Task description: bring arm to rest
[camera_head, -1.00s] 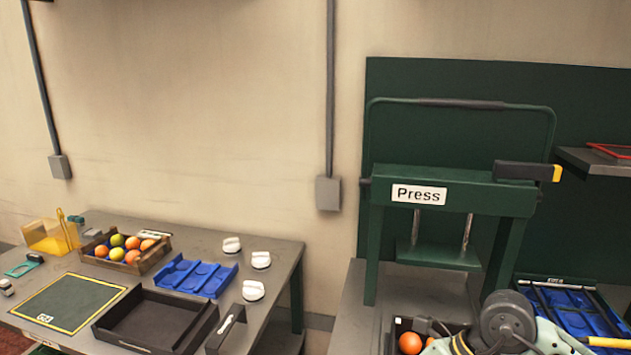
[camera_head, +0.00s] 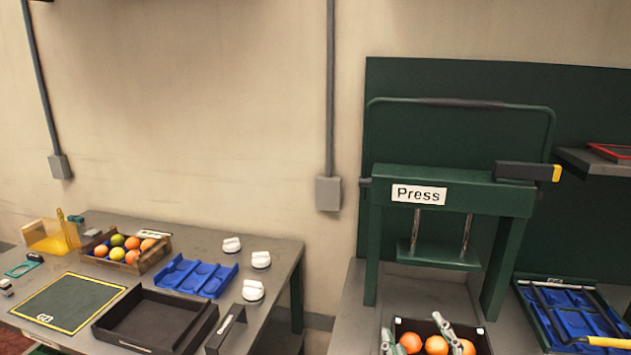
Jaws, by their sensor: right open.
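My right gripper (camera_head: 413,328) shows at the bottom edge, with its light grey fingers apart, open. It is over or in front of a black box (camera_head: 483,342) that holds oranges. Three oranges show there: a left one (camera_head: 411,342), a middle one (camera_head: 436,345) and a right one (camera_head: 467,347), partly covered by a finger. No orange is visibly held between the fingers. The rest of my right arm is out of view below. My left gripper is not in view.
The green press (camera_head: 455,190) stands behind the box. A blue tray (camera_head: 565,310) lies at right. The left table carries a wooden crate of fruit (camera_head: 160,255), a blue tray (camera_head: 195,277), a black tray (camera_head: 150,320), a green mat (camera_head: 70,300) and white-topped items.

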